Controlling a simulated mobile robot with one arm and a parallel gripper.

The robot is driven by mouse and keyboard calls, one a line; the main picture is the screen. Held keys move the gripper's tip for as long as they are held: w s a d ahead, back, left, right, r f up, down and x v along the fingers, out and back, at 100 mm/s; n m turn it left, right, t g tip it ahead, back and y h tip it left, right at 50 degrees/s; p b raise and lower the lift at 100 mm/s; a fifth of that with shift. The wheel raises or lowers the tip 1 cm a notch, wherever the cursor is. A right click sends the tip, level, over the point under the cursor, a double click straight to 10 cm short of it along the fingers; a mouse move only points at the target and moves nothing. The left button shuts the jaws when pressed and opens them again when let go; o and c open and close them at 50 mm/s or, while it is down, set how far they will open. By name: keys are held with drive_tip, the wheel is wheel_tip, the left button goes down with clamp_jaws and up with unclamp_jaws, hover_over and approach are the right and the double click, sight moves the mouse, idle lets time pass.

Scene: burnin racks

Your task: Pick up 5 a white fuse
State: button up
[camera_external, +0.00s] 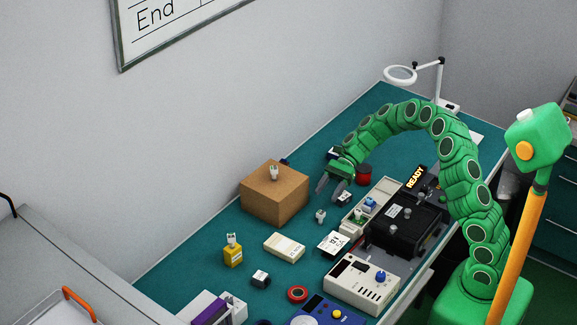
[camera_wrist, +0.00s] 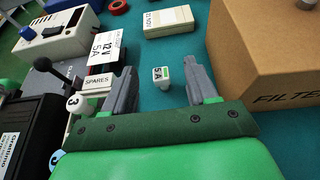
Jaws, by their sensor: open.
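A small white fuse marked 5A, with a green band, stands on the teal bench top; it shows in the wrist view (camera_wrist: 161,76) between my fingers in the picture, and in the external view (camera_external: 320,216). My gripper (camera_external: 332,188) is open and empty, above the bench beside the cardboard box, with the fuse apart from both fingers; it also shows in the wrist view (camera_wrist: 159,70). Another white piece (camera_external: 274,173) stands on the cardboard box, and one (camera_external: 232,239) tops a yellow block (camera_external: 233,257).
The cardboard box (camera_external: 273,200), marked FILTER, stands close to my gripper. A spares tray (camera_external: 361,222) and a black unit (camera_external: 403,228) stand at the right. A label card (camera_external: 333,243), a cream box (camera_external: 284,247) and a cream meter (camera_external: 361,283) lie toward the front.

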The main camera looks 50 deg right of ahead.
sight(319, 217)
wheel_tip(319, 217, down, 4)
drive_tip(key=shift+r, duration=0.2)
drive_tip(key=shift+s+f+x, duration=0.1)
drive_tip(key=shift+x, duration=1.85)
drive_tip(key=shift+s+f+x, duration=0.15)
drive_tip(key=shift+x, duration=1.8)
drive_tip(key=shift+d, duration=0.1)
drive_tip(key=c, duration=1)
drive_tip(key=shift+r, duration=0.1)
drive_tip(key=shift+c, duration=0.2)
